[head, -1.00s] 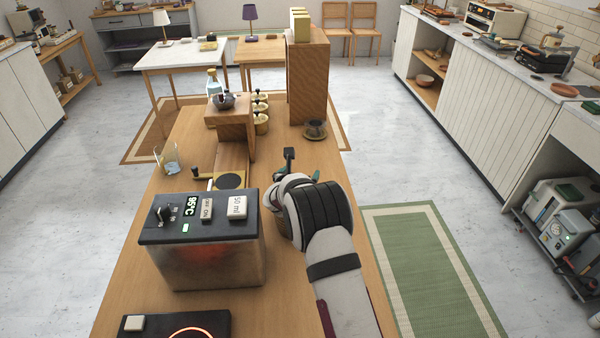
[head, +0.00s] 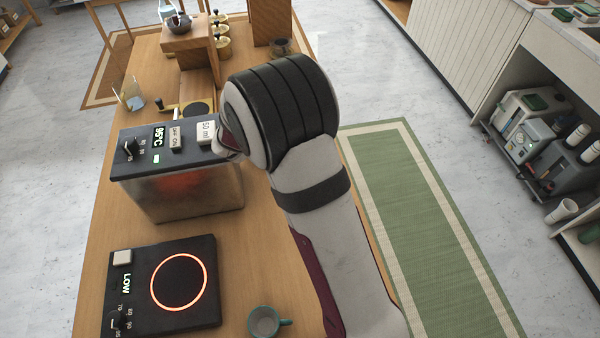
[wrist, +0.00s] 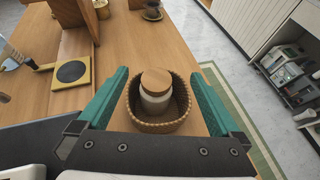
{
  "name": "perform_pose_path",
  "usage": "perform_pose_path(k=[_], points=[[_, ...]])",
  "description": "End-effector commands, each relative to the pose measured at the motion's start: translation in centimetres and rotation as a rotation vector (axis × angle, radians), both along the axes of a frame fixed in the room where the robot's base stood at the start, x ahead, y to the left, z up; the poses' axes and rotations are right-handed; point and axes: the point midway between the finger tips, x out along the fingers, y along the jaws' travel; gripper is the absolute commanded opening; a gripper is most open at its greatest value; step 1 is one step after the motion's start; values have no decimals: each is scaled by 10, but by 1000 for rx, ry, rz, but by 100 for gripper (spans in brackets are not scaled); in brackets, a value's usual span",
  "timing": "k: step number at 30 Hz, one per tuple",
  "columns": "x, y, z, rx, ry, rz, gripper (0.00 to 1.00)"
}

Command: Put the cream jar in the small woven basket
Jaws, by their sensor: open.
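In the wrist view the cream jar (wrist: 155,101), white with a round wooden lid, stands upright inside the small woven basket (wrist: 158,126) on the wooden cart top. My gripper (wrist: 162,85) is open, with one green finger to the left of the basket and one to the right. The fingers look apart from the jar. In the head view my arm hides the jar, the basket and my gripper.
A water heater (head: 180,175) and a hot plate with a glowing ring (head: 160,285) stand on the cart's left side. A green-rimmed mug (head: 264,322) is near the front. A wooden stand (head: 195,45) is further back. Open floor and a green rug (head: 430,220) lie right.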

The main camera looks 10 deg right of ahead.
Motion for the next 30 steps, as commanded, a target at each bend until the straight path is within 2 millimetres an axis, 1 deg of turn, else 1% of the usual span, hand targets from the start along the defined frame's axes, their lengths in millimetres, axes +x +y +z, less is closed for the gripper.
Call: perform_pose_path(k=[2, 4, 5, 6, 7, 8, 9, 10, 11, 12, 13, 15, 16, 18, 20, 30], points=[[-12, -27, 19, 95, -39, -138, 100], [-50, -79, 50, 307, -128, -443, 100], [-79, -106, 63, 433, -182, -628, 100], [-128, -137, 73, 616, -261, -900, 100], [-169, -153, 75, 752, -320, -1109, 100], [-211, -162, 73, 885, -376, -1320, 100], [-264, -161, 67, 1047, -439, -1591, 100], [-299, -152, 61, 1157, -477, -1784, 100], [-329, -140, 55, 1253, -505, -1965, 100], [-363, -118, 49, 1361, -525, -2190, 100], [-382, -101, 45, 1424, -530, -2338, 100], [-412, -65, 42, 1525, -512, -2617, 100], [-419, -52, 42, -1536, 494, 2677, 100], [-429, -33, 43, -1444, 428, 2588, 100], [-433, -25, 44, -1409, 402, 2557, 100], [-433, -24, 44, -1406, 397, 2555, 100]])
